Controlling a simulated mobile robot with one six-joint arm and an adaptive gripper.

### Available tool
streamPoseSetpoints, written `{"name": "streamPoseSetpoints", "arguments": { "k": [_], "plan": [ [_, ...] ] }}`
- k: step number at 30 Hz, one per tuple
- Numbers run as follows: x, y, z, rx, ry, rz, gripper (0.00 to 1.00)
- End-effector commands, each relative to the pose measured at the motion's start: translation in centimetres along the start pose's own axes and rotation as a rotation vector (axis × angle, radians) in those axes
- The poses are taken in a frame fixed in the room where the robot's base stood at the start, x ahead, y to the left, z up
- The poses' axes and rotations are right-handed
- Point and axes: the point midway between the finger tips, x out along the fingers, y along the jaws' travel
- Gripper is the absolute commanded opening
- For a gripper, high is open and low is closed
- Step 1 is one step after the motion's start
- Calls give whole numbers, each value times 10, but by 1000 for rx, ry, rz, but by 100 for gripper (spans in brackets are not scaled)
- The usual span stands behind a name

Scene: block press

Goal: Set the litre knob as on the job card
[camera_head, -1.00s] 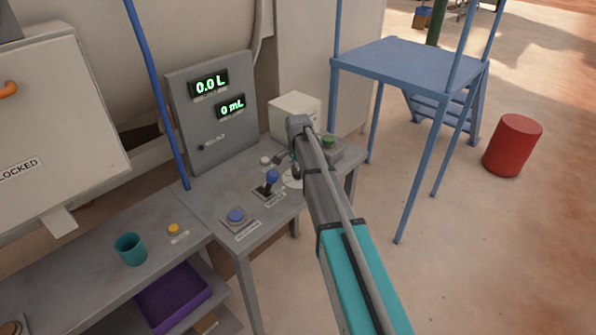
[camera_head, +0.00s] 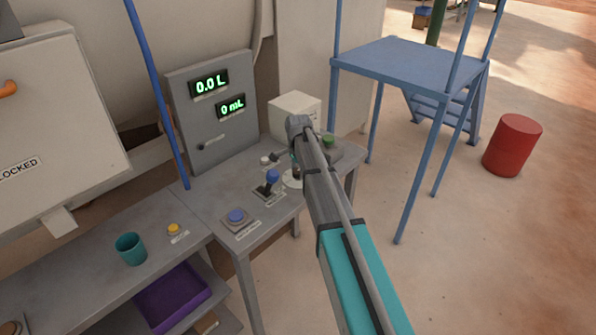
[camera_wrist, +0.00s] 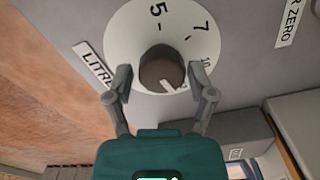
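The litre knob (camera_wrist: 156,74) is a dark round knob with a white pointer mark, in the middle of a white dial (camera_wrist: 120,40). The dial shows 5, 7 and 10; its other figures are hidden or out of view. A partly hidden "LITRE" label (camera_wrist: 95,66) sits beside it. My gripper (camera_wrist: 160,72) has one finger on each side of the knob, with small gaps visible, so it looks open around it. In the head view my arm covers most of the gripper, and the dial (camera_head: 290,180) shows at its left edge. No readable job card is in view.
The panel (camera_head: 210,125) displays 0.0 L and 0 mL. A blue-topped lever (camera_head: 271,178), a blue button (camera_head: 236,216) and a green button (camera_head: 328,142) are on the same bench. A teal cup (camera_head: 130,249) stands left. A "ZERO" label (camera_wrist: 287,25) shows near the dial.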

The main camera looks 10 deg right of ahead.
Motion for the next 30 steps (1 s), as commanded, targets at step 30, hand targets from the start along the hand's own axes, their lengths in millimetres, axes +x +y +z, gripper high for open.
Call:
{"name": "streamPoseSetpoints", "arguments": {
  "k": [30],
  "plan": [
    [0, -2, -2, -172, 4, -4, 93]
  ]
}}
